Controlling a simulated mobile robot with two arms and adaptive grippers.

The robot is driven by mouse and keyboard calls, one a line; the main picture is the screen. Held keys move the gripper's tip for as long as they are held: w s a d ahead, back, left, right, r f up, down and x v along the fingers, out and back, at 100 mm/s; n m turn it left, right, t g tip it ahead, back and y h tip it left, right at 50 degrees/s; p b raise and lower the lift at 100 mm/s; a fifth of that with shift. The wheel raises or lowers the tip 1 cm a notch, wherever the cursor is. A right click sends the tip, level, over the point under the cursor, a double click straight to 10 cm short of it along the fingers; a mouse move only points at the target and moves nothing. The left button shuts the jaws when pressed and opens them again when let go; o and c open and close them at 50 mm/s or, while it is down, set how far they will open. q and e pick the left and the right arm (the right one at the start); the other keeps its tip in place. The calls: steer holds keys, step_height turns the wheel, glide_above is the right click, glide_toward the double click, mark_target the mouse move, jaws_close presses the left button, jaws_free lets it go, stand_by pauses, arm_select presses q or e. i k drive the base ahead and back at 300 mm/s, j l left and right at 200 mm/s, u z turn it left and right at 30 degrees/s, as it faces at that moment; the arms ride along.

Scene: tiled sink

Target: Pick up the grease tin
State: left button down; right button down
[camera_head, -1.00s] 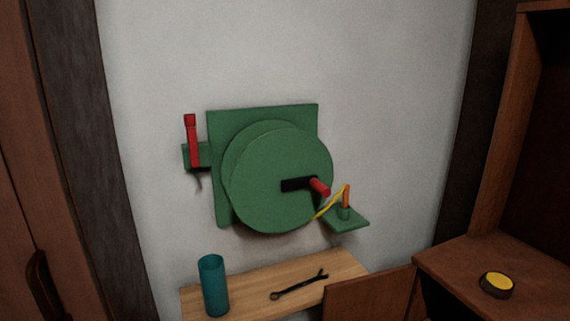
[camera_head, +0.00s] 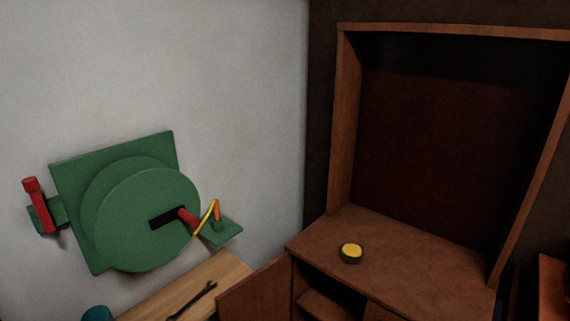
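A small round tin (camera_head: 351,253) with a dark rim and a yellow top sits on the wooden cabinet's counter, near its front left part. It looks like the grease tin. Neither of my grippers shows in the head view, and nothing touches the tin.
The brown cabinet (camera_head: 420,262) has a tall open back frame and an open door (camera_head: 254,292) at its lower left. A green wall machine (camera_head: 148,215) with a red-handled crank is at left. A wooden shelf (camera_head: 222,270) below it holds a wrench (camera_head: 194,301) and a teal cylinder (camera_head: 96,313).

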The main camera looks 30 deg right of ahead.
mark_target(351, 254)
steer(key=z, duration=1.7)
steer(key=i, duration=0.35)
